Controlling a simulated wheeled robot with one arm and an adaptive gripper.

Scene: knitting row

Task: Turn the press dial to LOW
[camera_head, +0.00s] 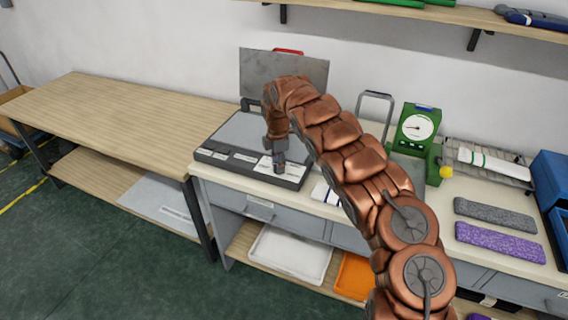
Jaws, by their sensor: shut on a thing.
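The press (240,131) is a low dark grey unit with a flat plate and a raised lid (262,72), standing at the left end of the worktop. Its front panel (222,157) carries several white labels, too small to read. My gripper (279,166) points down at the right part of this panel. It is shut on the press dial there; the fingers and wrist hide most of the dial, and I cannot tell its setting.
A green gauge (417,128) with a white face stands right of my arm. Grey (494,214) and purple (499,242) knitted pieces lie on the worktop at right, near a blue bin (552,180). The wooden table (110,115) at left is bare.

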